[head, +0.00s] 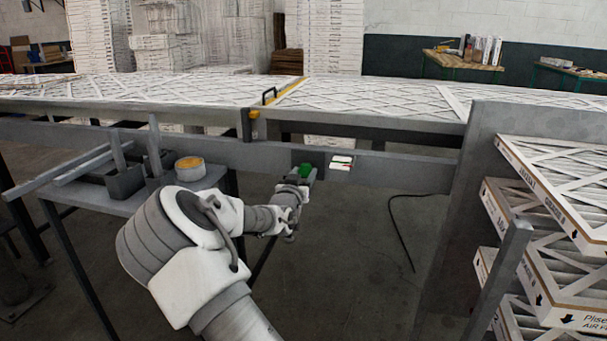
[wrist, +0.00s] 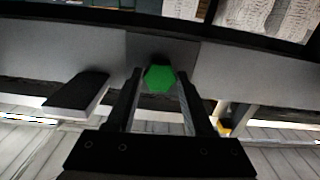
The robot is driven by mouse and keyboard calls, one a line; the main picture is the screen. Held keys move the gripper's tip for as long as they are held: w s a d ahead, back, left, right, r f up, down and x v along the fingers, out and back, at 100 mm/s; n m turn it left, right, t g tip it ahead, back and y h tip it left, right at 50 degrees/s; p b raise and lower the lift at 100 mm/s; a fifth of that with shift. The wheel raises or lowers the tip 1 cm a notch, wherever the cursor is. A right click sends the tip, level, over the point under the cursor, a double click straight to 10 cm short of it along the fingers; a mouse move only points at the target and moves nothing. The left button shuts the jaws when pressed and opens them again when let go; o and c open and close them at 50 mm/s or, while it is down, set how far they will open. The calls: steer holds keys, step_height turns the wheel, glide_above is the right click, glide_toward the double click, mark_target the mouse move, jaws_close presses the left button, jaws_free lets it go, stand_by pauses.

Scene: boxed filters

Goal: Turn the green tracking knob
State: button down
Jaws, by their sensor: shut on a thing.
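The green tracking knob (head: 306,170) sits on the grey front rail of the long table, at the middle of the head view. In the wrist view the knob (wrist: 159,78) is a bright green six-sided shape between the fingertips. My gripper (head: 299,182) reaches the rail and is shut on the knob, with one finger on each side of it. In the wrist view my gripper (wrist: 158,84) shows both dark fingers at the knob's left and right edges.
A small white label plate (head: 341,163) is on the rail just right of the knob. A side table (head: 205,180) with upright posts and a tape roll (head: 190,168) stands at left. Stacked boxed filters (head: 560,235) and a grey panel (head: 475,160) stand at right.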

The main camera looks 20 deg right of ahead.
steer(key=n+p, duration=0.2)
steer(key=n, duration=0.3)
steer(key=shift+r+p, duration=0.1)
steer(key=shift+p, duration=0.2)
steer(key=n+p, duration=0.1)
steer(key=n, duration=0.4)
steer(key=shift+n, duration=0.4)
steer(key=shift+c, duration=1.4)
jaws_free()
steer(key=p+v, duration=0.3)
steer(key=v, duration=1.4)
steer(key=shift+s+a+p, duration=0.2)
steer(key=shift+p, duration=0.1)
